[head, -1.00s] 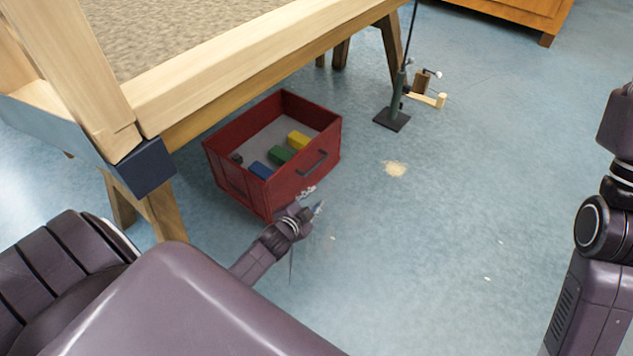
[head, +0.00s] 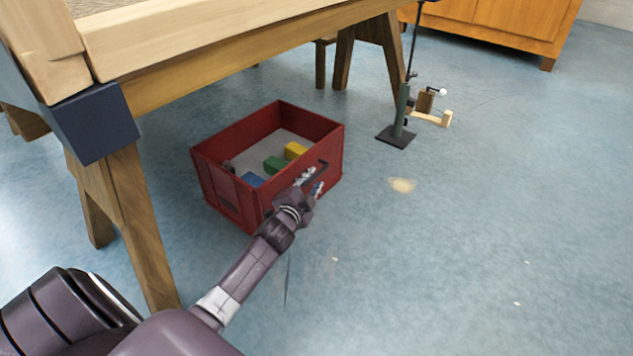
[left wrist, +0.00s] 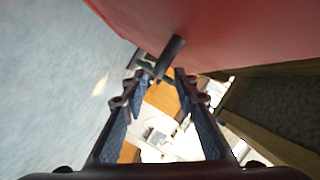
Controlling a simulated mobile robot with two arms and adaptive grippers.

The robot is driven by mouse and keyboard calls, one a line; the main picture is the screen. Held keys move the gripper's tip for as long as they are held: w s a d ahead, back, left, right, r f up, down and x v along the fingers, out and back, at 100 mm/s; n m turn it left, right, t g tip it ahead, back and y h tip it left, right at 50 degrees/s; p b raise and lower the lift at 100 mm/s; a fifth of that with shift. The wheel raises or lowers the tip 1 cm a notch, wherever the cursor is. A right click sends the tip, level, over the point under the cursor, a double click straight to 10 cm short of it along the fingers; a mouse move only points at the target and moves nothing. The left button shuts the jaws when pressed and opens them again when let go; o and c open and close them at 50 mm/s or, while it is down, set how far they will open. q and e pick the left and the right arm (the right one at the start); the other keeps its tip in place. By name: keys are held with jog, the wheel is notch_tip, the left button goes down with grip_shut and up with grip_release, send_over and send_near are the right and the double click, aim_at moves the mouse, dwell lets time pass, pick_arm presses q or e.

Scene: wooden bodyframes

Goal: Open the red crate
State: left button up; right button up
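The red crate (head: 222,190) stands on the floor partly under the wooden bench, with its top open to view and blocks inside. Its dark handle (head: 323,167) is on the right-hand wall. My left gripper (head: 311,182) is at that wall, close by the handle, and covers part of it. In the left wrist view the red wall (left wrist: 230,30) fills the top, and the handle (left wrist: 172,54) lies just ahead of the fingertips of my left gripper (left wrist: 160,82). The fingers are apart with nothing clamped between them. Contact with the handle cannot be told. My right gripper is out of view.
Blue (head: 253,180), green (head: 274,164) and yellow (head: 295,150) blocks lie in the crate. The wooden bench (head: 230,58) overhangs behind, with a leg (head: 140,220) at the left. A dark stand (head: 396,137) is beyond the crate.

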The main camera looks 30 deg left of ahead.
aim_at(315, 178)
pick_arm(q)
jog(key=b+x, duration=0.1)
jog(key=x, duration=0.2)
jog(key=shift+w+f+b, duration=0.15)
jog(key=shift+f+b, duration=0.05)
jog(key=shift+b, duration=0.2)
jog(key=shift+w+a, duration=0.15)
jog(key=shift+w, duration=0.15)
grip_shut()
